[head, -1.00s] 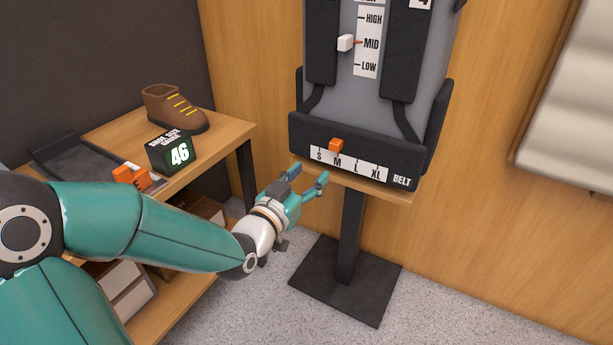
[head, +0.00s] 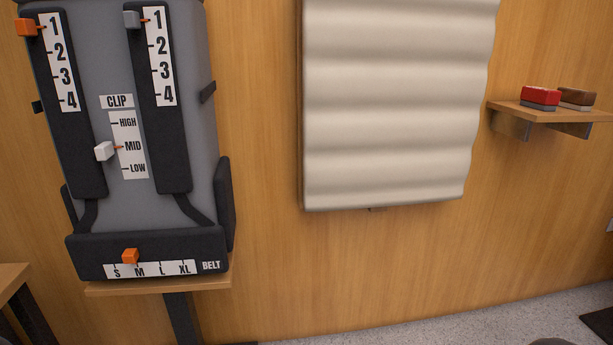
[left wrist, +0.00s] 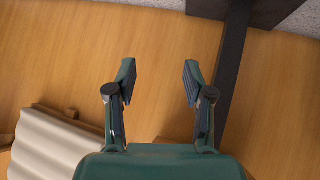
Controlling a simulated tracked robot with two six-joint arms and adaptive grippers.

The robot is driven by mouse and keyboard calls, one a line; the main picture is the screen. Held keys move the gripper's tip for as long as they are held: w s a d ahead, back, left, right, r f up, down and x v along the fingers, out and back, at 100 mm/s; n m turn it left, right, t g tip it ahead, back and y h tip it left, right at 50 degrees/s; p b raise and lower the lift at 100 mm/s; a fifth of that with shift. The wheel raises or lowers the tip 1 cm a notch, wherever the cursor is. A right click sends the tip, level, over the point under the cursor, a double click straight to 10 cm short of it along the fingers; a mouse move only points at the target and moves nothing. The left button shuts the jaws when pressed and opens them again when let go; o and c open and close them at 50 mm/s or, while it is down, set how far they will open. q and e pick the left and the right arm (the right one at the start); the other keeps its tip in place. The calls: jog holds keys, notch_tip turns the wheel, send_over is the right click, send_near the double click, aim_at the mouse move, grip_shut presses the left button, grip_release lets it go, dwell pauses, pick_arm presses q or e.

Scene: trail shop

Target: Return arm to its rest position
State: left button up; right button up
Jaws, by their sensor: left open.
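My left gripper (left wrist: 157,85) shows in the left wrist view with its two teal fingers apart and nothing between them. Beyond the fingers is the wood-panelled wall. A dark post and base plate (left wrist: 232,60) show just right of the fingers in that view. In the head view neither arm nor gripper is in view now. The grey backpack fitting stand (head: 150,140) is at the left of the head view. Its orange belt slider (head: 130,256) is between S and M, nearer M. Its white clip slider (head: 104,151) is at MID.
The stand's orange left strap slider (head: 26,27) and grey right strap slider (head: 132,19) are at 1. A pale ribbed panel (head: 400,110) hangs mid-wall. A wooden shelf (head: 550,113) at right holds a red brush-like block (head: 540,97) and a brown one (head: 577,98).

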pick_arm(q)
jog(key=s+d+f+n+g, duration=0.1)
jog(key=s+d+f+g, duration=0.1)
jog(key=s+f+g, duration=0.3)
jog(key=s+d+f+g+h+p, duration=0.1)
jog(key=s+d+f, duration=0.2)
jog(key=s, duration=0.3)
jog(key=s+d+f+n+g, duration=0.1)
jog(key=s+d+f+g, duration=0.1)
jog(key=s+f+g, duration=0.3)
notch_tip(320, 180, up, 38)
jog(key=t+p, duration=0.2)
jog(key=p, duration=3.4)
jog(key=shift+s+f+m+t, duration=0.2)
jog(key=shift+f+m+t, duration=0.05)
jog(key=shift+m+t, duration=0.05)
